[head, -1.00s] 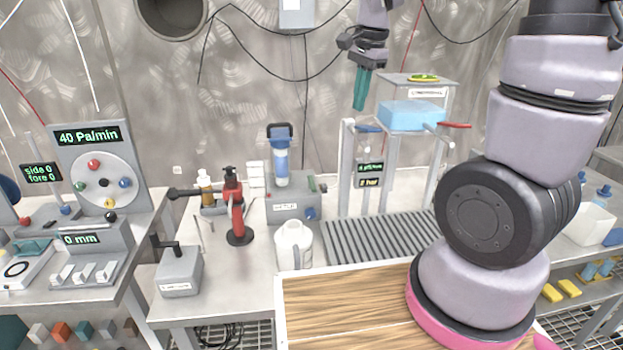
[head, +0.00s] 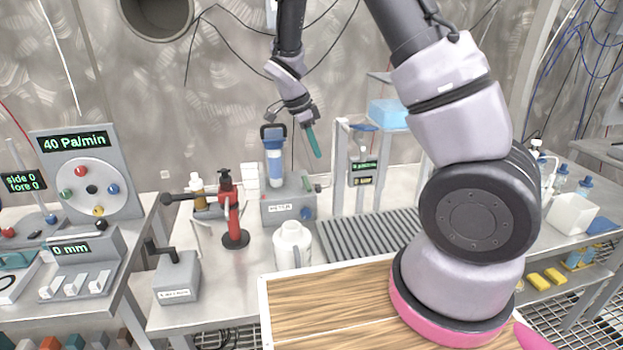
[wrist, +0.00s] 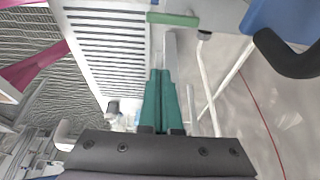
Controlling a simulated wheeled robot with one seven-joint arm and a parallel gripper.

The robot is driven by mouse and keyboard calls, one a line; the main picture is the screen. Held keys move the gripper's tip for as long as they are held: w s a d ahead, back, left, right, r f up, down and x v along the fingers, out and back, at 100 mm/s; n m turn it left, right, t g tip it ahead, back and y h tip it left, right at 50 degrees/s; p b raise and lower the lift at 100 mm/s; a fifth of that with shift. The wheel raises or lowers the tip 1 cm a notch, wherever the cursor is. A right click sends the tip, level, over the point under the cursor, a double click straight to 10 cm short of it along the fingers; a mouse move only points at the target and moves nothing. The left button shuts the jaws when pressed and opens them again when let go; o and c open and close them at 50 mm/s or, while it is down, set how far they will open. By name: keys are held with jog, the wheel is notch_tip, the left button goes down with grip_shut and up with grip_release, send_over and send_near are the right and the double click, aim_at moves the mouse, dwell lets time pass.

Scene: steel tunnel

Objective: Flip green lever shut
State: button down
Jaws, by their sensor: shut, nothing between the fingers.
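My gripper (head: 318,154) is shut and empty, its teal fingers together and pointing down. It hangs in the air above the right end of a grey box that carries a blue filter (head: 273,150). In the wrist view the fingertips (wrist: 158,74) are in the lower middle. A short green bar (wrist: 172,18), which looks like the green lever, lies crosswise at the top edge of that view, beyond the fingertips and apart from them. In the head view a small green part (head: 318,187) shows at the box's right end. Its exact position is hard to tell.
The filter has a black handle (wrist: 287,55) close by on the right of the wrist view. A white jug (head: 293,246) stands in front of the box. A ribbed grey rack (head: 370,236) and a frame with a blue tank (head: 388,113) are to the right.

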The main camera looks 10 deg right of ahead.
aim_at(306, 185)
notch_tip(306, 185, down, 9)
jog(key=shift+a+f, duration=0.15)
jog(key=shift+a, duration=0.2)
dwell(0.6)
jog(key=shift+s+a, duration=0.15)
jog(key=shift+a, duration=0.45)
dwell(0.7)
jog(key=shift+a, duration=1.05)
jog(key=shift+d, duration=0.1)
